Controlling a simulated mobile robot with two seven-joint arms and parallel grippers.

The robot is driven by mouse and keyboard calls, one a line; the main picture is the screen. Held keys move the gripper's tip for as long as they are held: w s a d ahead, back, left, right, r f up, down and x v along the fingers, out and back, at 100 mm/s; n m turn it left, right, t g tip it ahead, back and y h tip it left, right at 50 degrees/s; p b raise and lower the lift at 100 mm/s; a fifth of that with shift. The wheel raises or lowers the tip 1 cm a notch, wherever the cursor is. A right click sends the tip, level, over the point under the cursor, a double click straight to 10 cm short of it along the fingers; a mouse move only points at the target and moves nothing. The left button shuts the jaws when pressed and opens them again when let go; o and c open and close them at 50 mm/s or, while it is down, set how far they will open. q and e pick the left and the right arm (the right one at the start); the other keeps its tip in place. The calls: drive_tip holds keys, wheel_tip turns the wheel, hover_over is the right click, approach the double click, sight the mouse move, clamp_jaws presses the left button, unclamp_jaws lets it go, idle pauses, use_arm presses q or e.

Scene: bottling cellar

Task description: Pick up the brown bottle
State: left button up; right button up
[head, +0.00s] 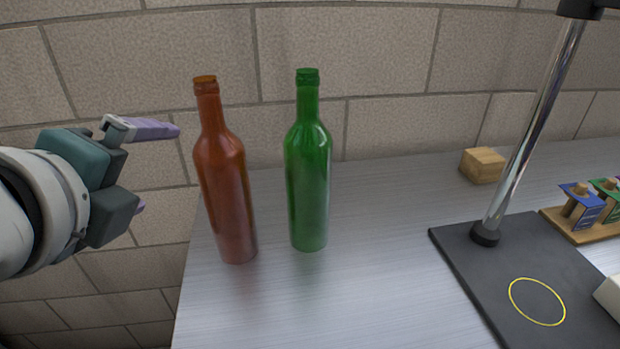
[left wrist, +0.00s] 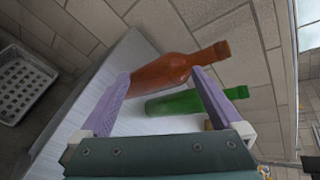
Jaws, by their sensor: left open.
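The brown bottle (head: 226,190) stands upright near the left edge of the table. In the left wrist view the brown bottle (left wrist: 164,74) shows ahead, between the tips of the two purple fingers. My left gripper (head: 158,168) is open and empty, to the left of the brown bottle and apart from it in the head view. It also shows in the left wrist view (left wrist: 154,76). A green bottle (head: 308,185) stands upright just right of the brown one; in the wrist view the green bottle (left wrist: 172,103) lies behind it. My right gripper is not in view.
The grey table (head: 360,290) is clear in front of the bottles. A black stand base (head: 465,265) with a metal post (head: 535,125) and a yellow ring mark is at right. A wooden block (head: 482,166) sits behind. A grey crate (left wrist: 22,85) is left of the table.

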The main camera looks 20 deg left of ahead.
sight(225, 230)
use_arm(q)
drive_tip(key=w+f+m+t+b, duration=0.1)
drive_tip(key=f+m+t+b, duration=0.1)
drive_tip(key=f+m+b, duration=0.2)
drive_tip(key=w+d+f+m+t+b, duration=0.1)
drive_tip(key=f+m+b, duration=0.3)
drive_tip(key=b, duration=0.5)
drive_tip(key=w+f+m+t+b, duration=0.2)
drive_tip(key=w+f+m+b, duration=0.1)
drive_tip(key=f+b, duration=0.4)
drive_tip(key=shift+w+d+f+m+t+h, duration=0.15)
drive_tip(key=shift+f+m, duration=0.1)
drive_tip(key=shift+m, duration=0.2)
drive_tip(key=shift+d+f+m+t+h, duration=0.15)
drive_tip(key=shift+f+m, duration=0.1)
drive_tip(key=shift+m, duration=0.2)
drive_tip(key=shift+w+f+m+b, duration=0.1)
drive_tip(key=shift+m+b, duration=0.3)
drive_tip(key=shift+w, duration=0.35)
drive_tip(key=x, duration=0.4)
drive_tip(key=shift+a, duration=0.1)
drive_tip(key=x, duration=0.1)
drive_tip(key=b+x, duration=0.1)
drive_tip(key=x, duration=0.3)
drive_tip(key=shift+w+a+r, duration=0.1)
drive_tip(key=shift+r, duration=0.3)
clamp_jaws()
